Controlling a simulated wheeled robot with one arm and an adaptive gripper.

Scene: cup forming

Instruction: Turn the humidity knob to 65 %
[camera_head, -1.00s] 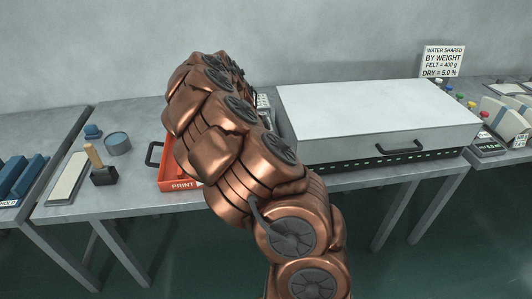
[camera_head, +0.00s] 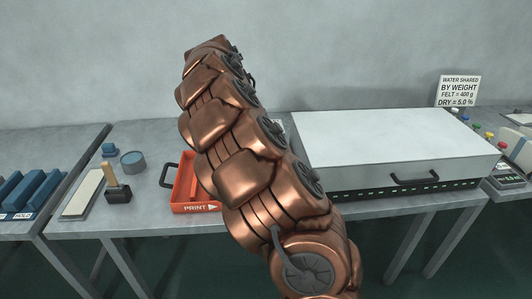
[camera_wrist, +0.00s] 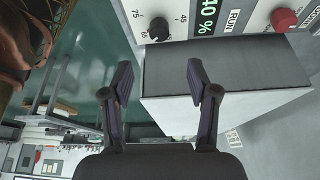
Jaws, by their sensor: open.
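The view is tilted, and the exact pointer direction is too small to tell. My gripper (camera_wrist: 160,80) is open and empty, its two dark fingers apart. The knob lies beyond the fingertips, and they do not touch it. In the head view my arm hides the gripper and the knob.
A red knob or button (camera_wrist: 284,18) and a RUN label sit on the same panel. A grey-topped box (camera_wrist: 225,75) juts below it. In the head view, a large white-topped unit (camera_head: 385,135), a red tray (camera_head: 185,190) and a wooden-handled tool (camera_head: 118,192) occupy the table.

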